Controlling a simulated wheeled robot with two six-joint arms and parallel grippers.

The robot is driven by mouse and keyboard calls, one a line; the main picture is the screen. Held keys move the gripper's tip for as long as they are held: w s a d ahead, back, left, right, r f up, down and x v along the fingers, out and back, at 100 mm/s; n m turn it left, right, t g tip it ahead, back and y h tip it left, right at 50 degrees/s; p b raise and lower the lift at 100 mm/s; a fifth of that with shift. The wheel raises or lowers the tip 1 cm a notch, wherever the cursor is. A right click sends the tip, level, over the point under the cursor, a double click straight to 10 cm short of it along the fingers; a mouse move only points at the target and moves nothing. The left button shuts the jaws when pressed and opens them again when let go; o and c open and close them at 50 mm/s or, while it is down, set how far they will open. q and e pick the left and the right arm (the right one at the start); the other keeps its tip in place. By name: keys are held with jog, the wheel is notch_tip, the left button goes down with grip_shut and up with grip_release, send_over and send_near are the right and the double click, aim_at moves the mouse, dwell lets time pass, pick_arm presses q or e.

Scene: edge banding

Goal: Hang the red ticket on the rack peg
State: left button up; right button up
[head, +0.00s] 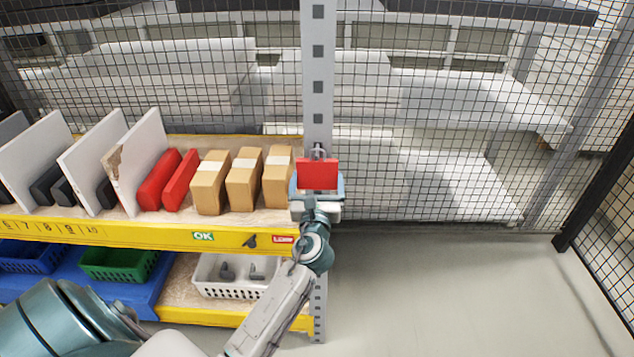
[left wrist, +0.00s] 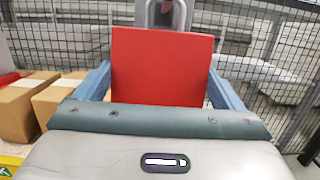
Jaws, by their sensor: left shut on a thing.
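The red ticket (head: 317,174) is a flat red rectangle, held upright in front of the grey rack post (head: 317,70). My left gripper (head: 318,188) is shut on it; in the left wrist view the ticket (left wrist: 162,66) stands between the two blue fingers of the gripper (left wrist: 160,85). A small grey metal piece, which looks like the peg (head: 319,150), shows just above the ticket on the post. In the left wrist view a grey loop-like part (left wrist: 166,12) rises behind the ticket's top edge. Whether the ticket touches the peg cannot be told. My right gripper is not in view.
Cardboard boxes (head: 244,178) stand on the shelf just left of the gripper, with red items (head: 168,180) and white panels farther left. The yellow shelf edge (head: 130,235) runs below them. A white basket (head: 232,275) sits lower. Wire mesh (head: 440,120) is behind; open floor (head: 450,290) lies right.

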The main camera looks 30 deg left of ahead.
pick_arm(q)
jog(key=o, duration=0.8)
jog(key=shift+c, duration=0.2)
